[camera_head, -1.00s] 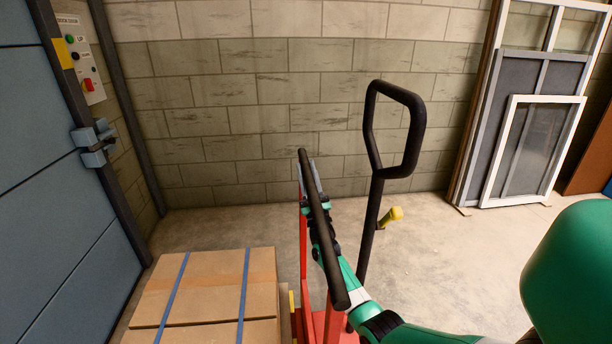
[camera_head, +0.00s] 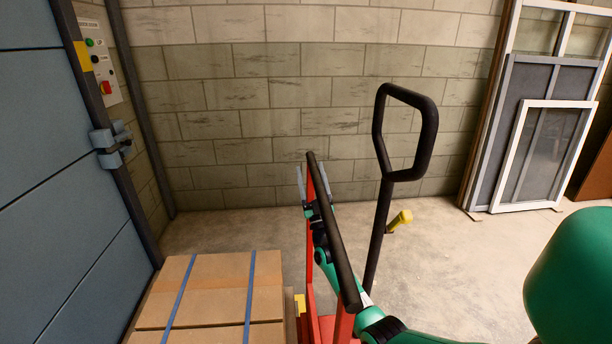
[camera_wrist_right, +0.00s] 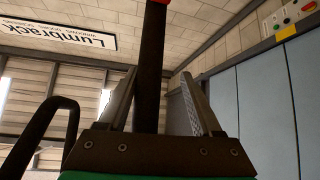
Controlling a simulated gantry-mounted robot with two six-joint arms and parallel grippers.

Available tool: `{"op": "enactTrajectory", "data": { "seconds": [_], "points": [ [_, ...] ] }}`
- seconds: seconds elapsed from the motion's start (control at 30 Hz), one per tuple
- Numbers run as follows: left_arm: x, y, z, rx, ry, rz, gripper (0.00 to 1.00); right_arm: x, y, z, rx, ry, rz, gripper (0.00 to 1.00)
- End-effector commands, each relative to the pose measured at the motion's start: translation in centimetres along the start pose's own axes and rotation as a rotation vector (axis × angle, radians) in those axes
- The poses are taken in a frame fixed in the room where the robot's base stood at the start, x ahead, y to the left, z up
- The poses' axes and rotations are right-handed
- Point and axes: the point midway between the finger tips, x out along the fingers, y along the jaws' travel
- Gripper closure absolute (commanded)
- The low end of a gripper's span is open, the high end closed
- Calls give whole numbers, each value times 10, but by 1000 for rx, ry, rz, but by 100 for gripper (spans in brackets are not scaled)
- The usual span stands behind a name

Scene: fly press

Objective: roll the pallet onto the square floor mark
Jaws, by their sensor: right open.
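A load of brown cartons (camera_head: 222,305) with two blue straps stands at the bottom, left of centre. I cannot make out the pallet under it. Right of the cartons is a red upright frame (camera_head: 309,265) with a black push bar (camera_head: 333,235) along its top. My right gripper (camera_head: 314,185) is open at the far end of this bar, its fingers on either side. In the right wrist view the bar (camera_wrist_right: 151,75) runs between the open fingers; contact cannot be told. My left gripper is not in view. No square floor mark shows.
A black loop handle (camera_head: 430,140) on a post stands right of the bar, with a yellow grip (camera_head: 400,220) behind it. A blue door (camera_head: 60,200) with a control panel (camera_head: 98,60) is at left. Framed windows (camera_head: 540,155) lean on the wall. Concrete floor (camera_head: 450,260) is clear at right.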

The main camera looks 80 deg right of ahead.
Motion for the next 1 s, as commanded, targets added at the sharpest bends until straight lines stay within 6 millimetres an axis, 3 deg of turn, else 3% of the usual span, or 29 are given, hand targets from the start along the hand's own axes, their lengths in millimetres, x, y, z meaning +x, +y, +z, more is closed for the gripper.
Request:
{"op": "enactTrajectory", "data": {
  "seconds": [1.0],
  "points": [
    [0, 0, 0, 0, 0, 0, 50, 1, -7, -2, -3, 2, -14, 36]
  ]
}}
